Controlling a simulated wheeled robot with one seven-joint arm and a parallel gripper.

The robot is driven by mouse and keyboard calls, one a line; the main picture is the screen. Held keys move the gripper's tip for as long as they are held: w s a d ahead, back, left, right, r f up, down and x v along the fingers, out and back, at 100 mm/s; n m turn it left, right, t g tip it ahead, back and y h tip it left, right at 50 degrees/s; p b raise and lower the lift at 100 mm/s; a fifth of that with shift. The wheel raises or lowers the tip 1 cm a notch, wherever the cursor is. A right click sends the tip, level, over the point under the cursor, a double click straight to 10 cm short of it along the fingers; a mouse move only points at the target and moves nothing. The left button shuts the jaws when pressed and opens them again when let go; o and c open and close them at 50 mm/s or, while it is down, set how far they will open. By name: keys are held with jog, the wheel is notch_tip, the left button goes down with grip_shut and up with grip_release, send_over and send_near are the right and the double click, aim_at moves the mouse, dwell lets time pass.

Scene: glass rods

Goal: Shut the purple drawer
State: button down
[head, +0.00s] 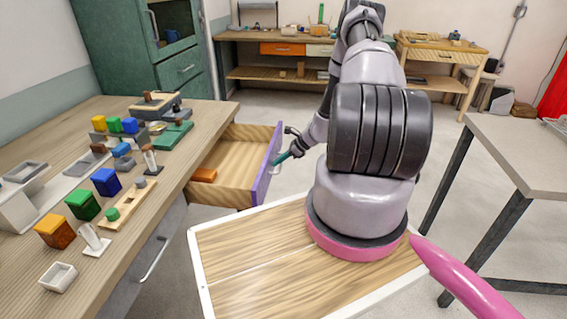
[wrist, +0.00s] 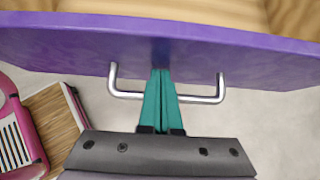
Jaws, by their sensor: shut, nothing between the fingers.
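The purple drawer (head: 262,172) stands pulled well out of the workbench on the left, with its wooden inside showing. In the wrist view its purple front (wrist: 250,49) spans the top of the picture. A silver bar handle (wrist: 208,99) is fixed to that front. My gripper (head: 285,157) is at the outer side of the drawer front. Its teal fingers (wrist: 161,74) are shut together with nothing between them. The fingertips lie over the handle's span, close to the purple front; I cannot tell whether they touch it.
An orange block (head: 203,175) lies inside the drawer. The workbench top (head: 75,114) holds several coloured blocks and small fixtures. A lower drawer with a silver handle (head: 150,261) is in the bench below. A grey table (head: 525,150) stands at the right.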

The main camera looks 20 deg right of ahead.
send_over(218, 168)
jog(key=d, duration=0.1)
jog(key=shift+s, duration=0.2)
jog(key=shift+w+a+r, duration=0.1)
jog(key=shift+w+a, duration=0.2)
jog(key=shift+a, duration=0.15)
